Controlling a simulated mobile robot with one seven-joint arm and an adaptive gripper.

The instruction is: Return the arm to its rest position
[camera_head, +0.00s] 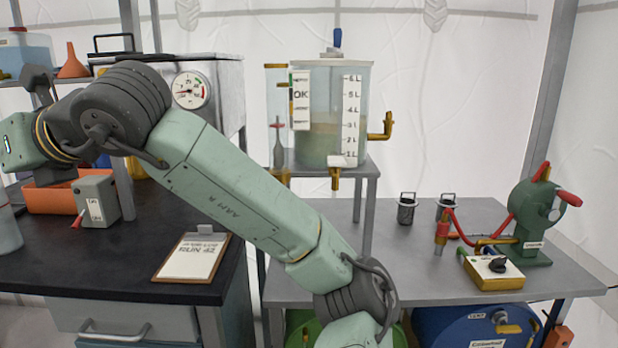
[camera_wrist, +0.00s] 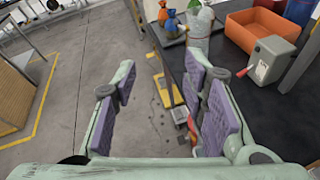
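My arm spans the head view from the lower middle up to the left, with its elbow raised above the dark-topped bench (camera_head: 120,270). Its wrist end reaches the left edge of that view, and the fingers are not seen there. In the wrist view my gripper (camera_wrist: 160,78) shows two purple-padded fingers spread wide apart. Nothing is between the pads; the grey floor and bench edge show past them. The fingers point down and outward beside the bench's edge.
An orange bin (camera_wrist: 262,30), a grey switch box (camera_wrist: 272,62) and a clear bottle (camera_wrist: 200,32) stand near my gripper. A clipboard (camera_head: 192,257) lies on the bench. A clear tank (camera_head: 335,110) and a green pump (camera_head: 535,222) stand right. Open floor (camera_wrist: 75,85) shows left.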

